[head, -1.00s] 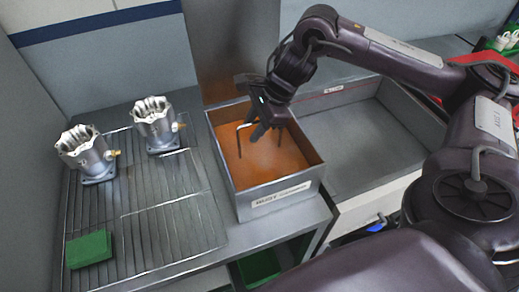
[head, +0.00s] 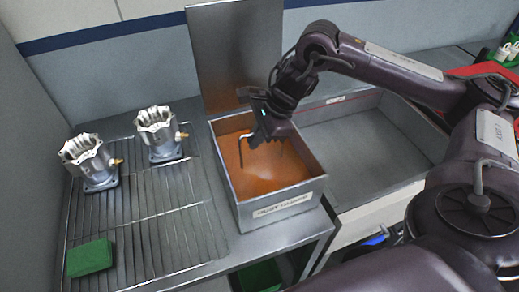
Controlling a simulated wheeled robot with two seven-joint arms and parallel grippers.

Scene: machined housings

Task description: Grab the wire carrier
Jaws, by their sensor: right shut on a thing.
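The wire carrier (head: 241,152) is a thin dark bent wire with a pale upper bend, seen inside the open metal box (head: 282,207) with an orange-brown interior. My right gripper (head: 262,140) reaches down into the box from the upper right and is shut on the wire carrier near its top. The fingertips and part of the wire are hard to make out against the box. My left gripper is not in view.
Two machined housings (head: 92,165) (head: 161,136) stand on a wire rack (head: 150,215) at the left, with a green block (head: 90,258) at its front. A metal panel (head: 238,55) rises behind the box. An empty grey tray (head: 355,140) lies to the right.

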